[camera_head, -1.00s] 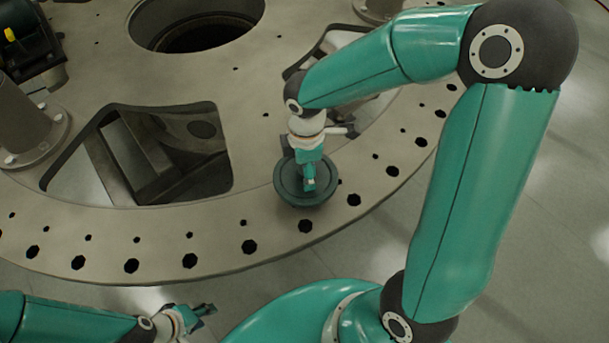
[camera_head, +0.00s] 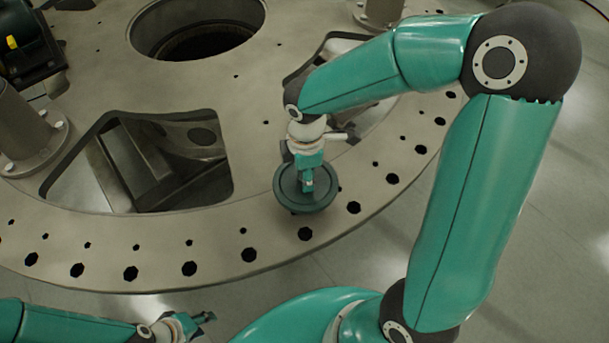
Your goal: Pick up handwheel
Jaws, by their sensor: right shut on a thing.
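The handwheel (camera_head: 288,198) is a dark grey-green round disc with a raised rim, at the outer rim of the turret plate (camera_head: 100,232). My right gripper (camera_head: 307,184) points down over its middle and is shut on it. The gripper hides the middle of the handwheel. The handwheel seems to be just above the plate, with a small dark part showing under its lower edge. My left gripper (camera_head: 207,318) is low in the picture, in front of the plate and away from the handwheel. Its fingertips are too small to tell open from shut.
The plate has a row of bolt holes along its rim, a large cutout (camera_head: 160,160) left of the handwheel and a round central opening (camera_head: 195,28). A grey post (camera_head: 28,125) and a dark unit with a yellow part (camera_head: 22,55) stand at the left. Grey floor lies beyond the rim.

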